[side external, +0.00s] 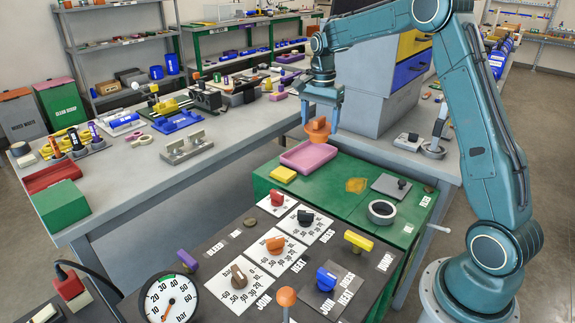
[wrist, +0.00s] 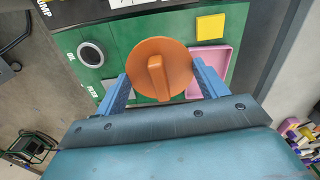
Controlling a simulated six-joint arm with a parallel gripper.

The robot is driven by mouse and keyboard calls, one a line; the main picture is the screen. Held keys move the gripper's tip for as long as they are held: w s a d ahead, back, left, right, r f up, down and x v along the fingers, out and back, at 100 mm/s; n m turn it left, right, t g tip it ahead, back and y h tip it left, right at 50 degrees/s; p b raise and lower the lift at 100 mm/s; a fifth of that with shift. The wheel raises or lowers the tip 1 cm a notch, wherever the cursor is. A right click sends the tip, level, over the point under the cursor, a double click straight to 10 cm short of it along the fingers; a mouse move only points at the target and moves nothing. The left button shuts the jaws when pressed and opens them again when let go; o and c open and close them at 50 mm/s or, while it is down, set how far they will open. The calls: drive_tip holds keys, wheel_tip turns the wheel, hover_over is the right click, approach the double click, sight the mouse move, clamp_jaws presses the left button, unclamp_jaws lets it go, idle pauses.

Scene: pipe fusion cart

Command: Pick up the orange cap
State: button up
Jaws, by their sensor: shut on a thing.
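The orange cap (side external: 318,129) is a round disc with a raised grip bar across its top. My gripper (side external: 320,122) is shut on it and holds it in the air above the green cart top, near the pink tray. In the wrist view the orange cap (wrist: 157,70) sits between the two blue fingers of my gripper (wrist: 160,86), with its bar facing the camera. The fingertips are partly hidden behind the cap's edge.
A dark panel with several coloured knobs (side external: 277,245) lies in front. A grey cabinet (side external: 368,100) stands close behind.

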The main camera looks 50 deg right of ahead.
drive_tip(key=shift+r, duration=0.4)
idle(0.3)
